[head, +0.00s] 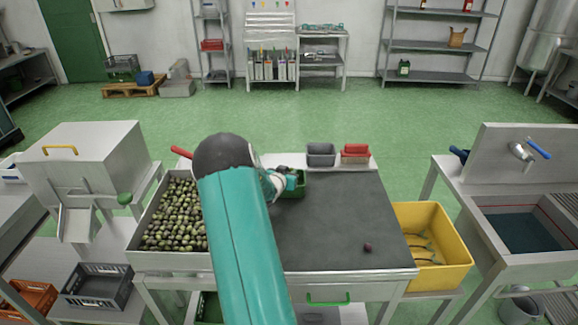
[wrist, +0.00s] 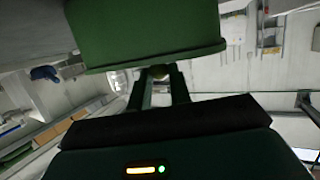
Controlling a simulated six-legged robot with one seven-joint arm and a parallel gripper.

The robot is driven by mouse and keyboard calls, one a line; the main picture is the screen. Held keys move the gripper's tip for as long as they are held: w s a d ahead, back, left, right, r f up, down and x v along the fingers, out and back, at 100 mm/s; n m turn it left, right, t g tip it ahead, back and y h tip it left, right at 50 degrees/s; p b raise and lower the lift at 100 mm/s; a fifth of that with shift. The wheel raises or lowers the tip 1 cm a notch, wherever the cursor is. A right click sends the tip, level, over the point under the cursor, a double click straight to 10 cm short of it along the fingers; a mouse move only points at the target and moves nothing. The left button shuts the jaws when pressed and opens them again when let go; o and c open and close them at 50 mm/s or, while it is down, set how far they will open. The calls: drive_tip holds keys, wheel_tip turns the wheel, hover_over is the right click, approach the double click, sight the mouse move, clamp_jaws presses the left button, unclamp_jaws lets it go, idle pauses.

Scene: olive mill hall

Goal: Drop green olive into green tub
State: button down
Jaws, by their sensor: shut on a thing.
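The green tub (head: 301,189) stands at the back of the dark work table, just left of the grey tub, partly hidden by my arm. In the wrist view the green tub (wrist: 150,30) fills the top, with its rim just beyond my fingertips. My gripper (wrist: 160,80) is shut on an olive (wrist: 158,71), which looks greenish but is small and dark. The olive is close to the tub's rim; I cannot tell whether it is over the opening. In the head view my gripper (head: 290,182) is at the tub, and the olive is hidden.
A tray of mixed olives (head: 172,222) is left of my arm. One dark olive (head: 367,247) lies on the bare table top (head: 325,230). A yellow crate (head: 450,244) is at right.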

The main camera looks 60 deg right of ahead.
drive_tip(key=shift+w+f, duration=0.1)
drive_tip(key=shift+f, duration=0.4)
drive_tip(key=c, duration=1.2)
unclamp_jaws()
drive_tip(key=v, duration=1.3)
drive_tip(key=shift+a+r, duration=0.15)
drive_tip(key=shift+a, duration=0.2)
